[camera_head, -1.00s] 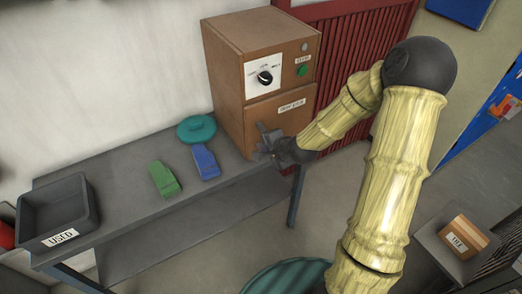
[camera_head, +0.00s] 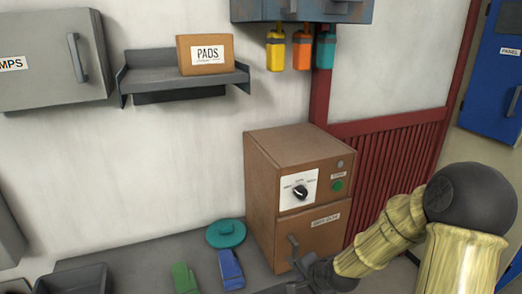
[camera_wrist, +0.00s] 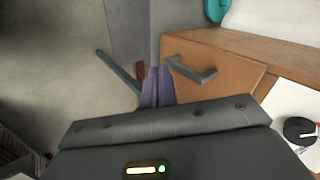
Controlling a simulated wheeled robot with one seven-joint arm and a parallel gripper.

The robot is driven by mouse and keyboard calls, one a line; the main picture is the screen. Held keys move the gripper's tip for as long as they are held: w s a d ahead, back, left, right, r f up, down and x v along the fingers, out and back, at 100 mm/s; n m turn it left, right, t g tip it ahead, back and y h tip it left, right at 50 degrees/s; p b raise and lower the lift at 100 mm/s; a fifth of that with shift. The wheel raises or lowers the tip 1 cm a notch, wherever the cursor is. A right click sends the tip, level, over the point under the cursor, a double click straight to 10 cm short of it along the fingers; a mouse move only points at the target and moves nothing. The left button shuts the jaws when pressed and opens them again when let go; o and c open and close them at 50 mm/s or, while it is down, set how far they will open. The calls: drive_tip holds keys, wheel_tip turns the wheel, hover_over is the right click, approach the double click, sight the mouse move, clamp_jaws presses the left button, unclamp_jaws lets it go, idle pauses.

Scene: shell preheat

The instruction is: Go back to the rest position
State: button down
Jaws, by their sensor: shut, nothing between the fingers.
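My gripper (camera_head: 308,262) is at the lower part of the brown oven box, in front of its lower door, in the head view. In the wrist view the gripper's fingers (camera_wrist: 157,88) are together with nothing between them. The brown oven box (camera_head: 262,190) stands on the grey bench with its labelled door (camera_head: 322,234) closed. The door's grey handle (camera_head: 293,246) is close beside the gripper; it also shows in the wrist view (camera_wrist: 190,70), apart from the fingertips. A black knob (camera_head: 300,192) and a green button (camera_head: 337,186) sit on the upper panel.
On the grey bench (camera_head: 130,247) are a teal round lid (camera_head: 226,234), a blue item (camera_head: 230,268), a green item (camera_head: 184,277) and a dark bin (camera_head: 75,280). Floor left of the fingers looks clear in the wrist view.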

drive_tip(key=s+d+r+n+g+h, duration=0.1)
drive_tip(key=s+r+n+g, duration=0.1)
drive_tip(key=s+n, duration=0.3)
drive_tip(key=s+d+r+n+g+h, duration=0.1)
drive_tip(key=s+r+n, duration=0.3)
drive_tip(key=s, duration=0.6)
drive_tip(key=shift+s+d+r+n+g+h, duration=0.3)
drive_tip(key=shift+n+g+h, duration=0.3)
drive_tip(key=shift+n+g, duration=0.25)
idle(0.4)
